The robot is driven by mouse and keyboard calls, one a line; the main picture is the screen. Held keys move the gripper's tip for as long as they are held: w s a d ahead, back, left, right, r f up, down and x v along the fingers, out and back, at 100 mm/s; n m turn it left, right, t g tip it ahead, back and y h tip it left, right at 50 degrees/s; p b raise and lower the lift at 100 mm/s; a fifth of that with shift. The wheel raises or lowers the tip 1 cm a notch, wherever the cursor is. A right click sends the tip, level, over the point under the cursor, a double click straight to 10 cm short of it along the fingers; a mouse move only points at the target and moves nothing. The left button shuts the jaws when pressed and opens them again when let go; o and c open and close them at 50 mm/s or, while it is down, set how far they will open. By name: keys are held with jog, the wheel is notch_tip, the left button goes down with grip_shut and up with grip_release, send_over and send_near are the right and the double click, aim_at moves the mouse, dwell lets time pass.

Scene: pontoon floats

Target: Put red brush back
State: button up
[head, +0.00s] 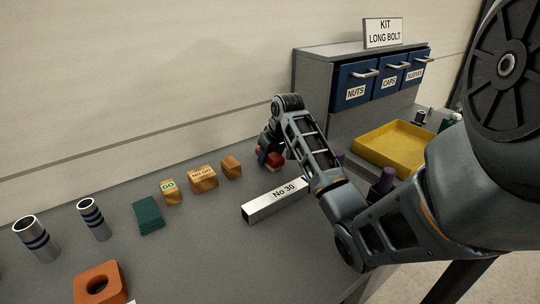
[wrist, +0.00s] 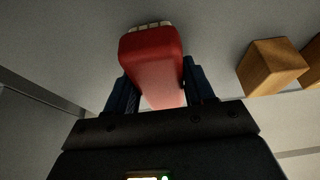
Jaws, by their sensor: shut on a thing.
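The red brush (head: 274,160) is at the back of the grey bench, behind the metal bar marked "No 30" and mostly hidden by my gripper and arm in the head view. In the wrist view the red brush (wrist: 153,62) sits between the two blue fingers, with a row of pale bristles at its far end. My gripper (wrist: 158,88) is shut on it. In the head view my gripper (head: 270,152) is right of the small wooden blocks. I cannot tell whether the brush touches the bench.
The "No 30" bar (head: 274,200) lies just in front. Wooden blocks (head: 203,179), a green block (head: 148,215), metal tubes (head: 36,238) and an orange block (head: 100,284) stand left. A yellow tray (head: 397,146) and the drawer cabinet (head: 312,90) are right.

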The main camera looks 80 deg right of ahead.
jog(key=o, duration=1.1)
jog(key=shift+r, duration=0.1)
jog(key=v, duration=1.2)
jog(key=shift+w+d, duration=0.1)
